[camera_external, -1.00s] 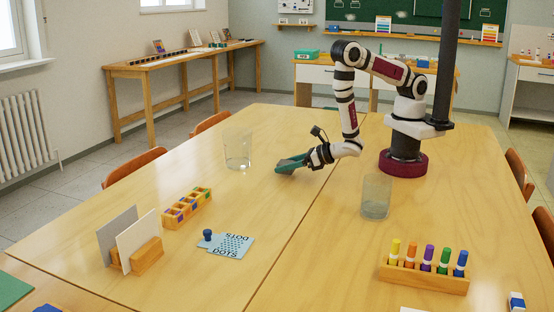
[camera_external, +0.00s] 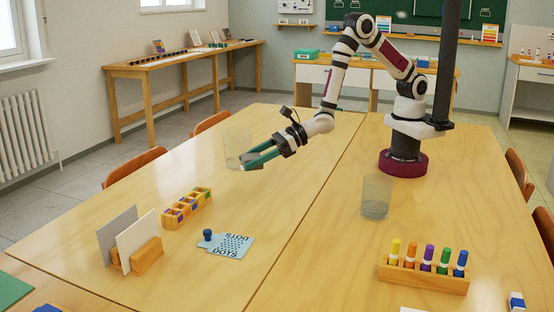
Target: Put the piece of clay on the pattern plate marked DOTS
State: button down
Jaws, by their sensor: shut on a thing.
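The pattern plate marked DOTS (camera_external: 232,246) is a light blue plate with dark dots and lettering. It lies flat on the table, with a dark blue knob (camera_external: 207,235) at its left side. My gripper (camera_external: 254,159) has teal fingers and is above the table, behind and slightly right of the plate. It is shut on a small greyish piece, which I take as the clay. The fingers largely hide it, so its shape is unclear. The plate's dotted face looks bare.
A clear glass (camera_external: 233,142) overlaps my fingertips in the picture; I cannot tell whether they touch. Another glass (camera_external: 376,196) stands right. A wooden block with coloured compartments (camera_external: 187,208), a card holder (camera_external: 147,257) and a marker rack (camera_external: 424,278) stand nearer the camera.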

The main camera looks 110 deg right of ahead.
jog(key=w+a+r+n+g+y, duration=0.1)
jog(key=w+a+n+y, duration=0.4)
jog(key=w+a+y, duration=0.1)
send_over(243, 239)
jog(key=shift+n+y, duration=0.3)
jog(key=shift+y, duration=0.1)
jog(key=f, duration=0.6)
jog(key=shift+d+f, duration=0.25)
jog(key=shift+f, duration=0.05)
jog(key=f, duration=0.4)
jog(key=shift+w+a+f, duration=0.1)
jog(key=shift+a, duration=0.1)
jog(key=shift+f, duration=0.1)
jog(key=shift+c, duration=0.4)
grip_release()
